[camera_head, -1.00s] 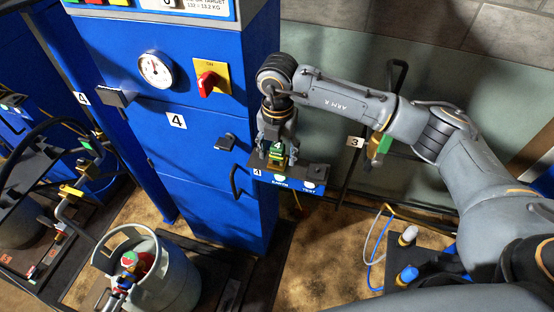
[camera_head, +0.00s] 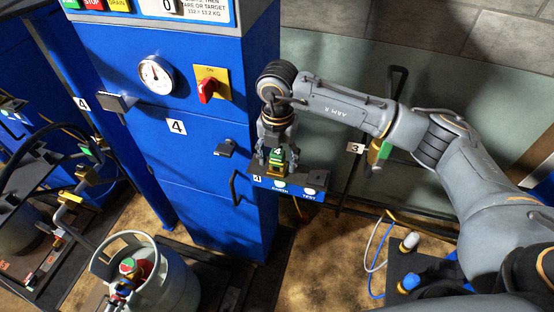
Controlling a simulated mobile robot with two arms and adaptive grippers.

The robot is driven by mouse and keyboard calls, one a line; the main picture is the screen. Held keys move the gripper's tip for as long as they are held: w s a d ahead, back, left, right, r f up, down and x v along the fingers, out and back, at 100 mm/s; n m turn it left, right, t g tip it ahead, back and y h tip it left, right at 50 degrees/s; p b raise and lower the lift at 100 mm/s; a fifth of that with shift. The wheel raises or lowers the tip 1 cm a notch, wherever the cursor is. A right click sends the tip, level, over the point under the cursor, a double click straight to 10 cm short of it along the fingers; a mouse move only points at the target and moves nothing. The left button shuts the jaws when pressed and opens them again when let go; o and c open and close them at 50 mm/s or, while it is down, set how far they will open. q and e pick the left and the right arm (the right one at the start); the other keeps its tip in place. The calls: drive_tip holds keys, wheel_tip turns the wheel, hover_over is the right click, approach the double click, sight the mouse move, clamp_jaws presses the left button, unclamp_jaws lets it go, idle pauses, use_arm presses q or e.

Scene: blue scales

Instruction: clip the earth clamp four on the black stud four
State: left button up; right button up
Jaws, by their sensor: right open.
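The earth clamp four (camera_head: 278,153), green with a 4 on top and a yellowish lower part, stands on a small dark shelf (camera_head: 259,168) on the cabinet's right side. My right gripper (camera_head: 277,160) points down over it, open, with its fingers on either side of the clamp. I cannot tell whether they touch it. A small black fitting (camera_head: 225,148) sticks out of the blue cabinet front, left of the clamp; it may be the black stud four, but I see no number on it. My left gripper is not in view.
The blue cabinet (camera_head: 205,220) carries a dial gauge (camera_head: 156,75), a red switch (camera_head: 208,90) and a black handle (camera_head: 236,187). A grey gas cylinder (camera_head: 172,280) stands below left. A dark plate with white and blue bottles (camera_head: 408,282) is at the lower right.

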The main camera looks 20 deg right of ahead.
sight(278, 151)
idle(0.4)
clamp_jaws()
drive_tip(key=shift+r, duration=0.1)
drive_tip(key=shift+r+p, duration=1.5)
drive_tip(key=shift+r, duration=1.45)
